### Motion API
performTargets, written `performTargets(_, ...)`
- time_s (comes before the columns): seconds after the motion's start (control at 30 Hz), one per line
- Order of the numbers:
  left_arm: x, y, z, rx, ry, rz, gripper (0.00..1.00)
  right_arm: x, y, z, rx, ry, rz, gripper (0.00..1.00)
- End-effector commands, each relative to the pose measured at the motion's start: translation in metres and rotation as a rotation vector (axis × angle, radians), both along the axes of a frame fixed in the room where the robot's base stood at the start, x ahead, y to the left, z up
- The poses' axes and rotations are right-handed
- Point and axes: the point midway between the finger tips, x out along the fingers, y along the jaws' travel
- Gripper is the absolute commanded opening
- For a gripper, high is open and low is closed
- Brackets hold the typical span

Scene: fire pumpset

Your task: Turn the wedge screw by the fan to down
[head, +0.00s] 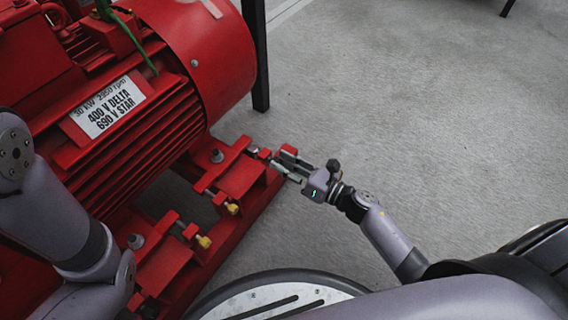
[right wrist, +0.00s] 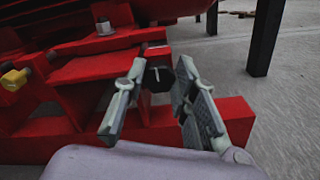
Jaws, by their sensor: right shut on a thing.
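The wedge screw by the fan shows in the right wrist view as a dark hexagonal head (right wrist: 158,79) with a small pale mark on its face. It sits at the end of a red bracket on the motor's base frame. My right gripper (head: 283,161) is at this bracket in the head view, beside the fan-end cover (head: 207,50). Its two fingers stand on either side of the head in the right wrist view (right wrist: 160,80), shut on it. The fingers largely hide the screw in the head view. My left gripper is out of view; only its arm shows at left.
Two yellow-tipped screws (head: 233,208) (head: 204,242) stick out of the red frame nearer to me. A black post (head: 257,60) stands behind the bracket. The red motor (head: 120,130) fills the left side. The grey floor (head: 430,110) at right is clear.

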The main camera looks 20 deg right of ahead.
Motion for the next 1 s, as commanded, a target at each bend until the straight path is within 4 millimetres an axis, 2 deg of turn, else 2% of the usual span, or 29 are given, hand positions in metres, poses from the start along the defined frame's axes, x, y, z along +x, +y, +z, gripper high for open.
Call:
performTargets(0.1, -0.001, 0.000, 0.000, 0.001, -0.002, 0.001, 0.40, -0.001, 0.000, -0.002, -0.004, 0.003, 0.001, 0.00)
performTargets(0.13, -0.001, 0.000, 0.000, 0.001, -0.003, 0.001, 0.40, -0.001, 0.000, -0.002, -0.004, 0.003, 0.002, 0.27)
performTargets(0.43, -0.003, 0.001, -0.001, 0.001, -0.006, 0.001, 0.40, 0.000, 0.000, -0.001, -0.001, 0.001, 0.001, 0.46)
performTargets(0.77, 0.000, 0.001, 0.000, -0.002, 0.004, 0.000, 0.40, -0.002, -0.002, -0.001, 0.000, 0.002, -0.001, 0.46)
performTargets(0.87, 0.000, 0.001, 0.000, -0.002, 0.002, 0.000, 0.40, -0.010, -0.008, -0.002, -0.002, 0.004, -0.002, 0.46)
performTargets(1.0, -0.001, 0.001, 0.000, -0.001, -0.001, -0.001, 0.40, -0.031, -0.024, -0.002, -0.002, 0.006, -0.001, 0.46)
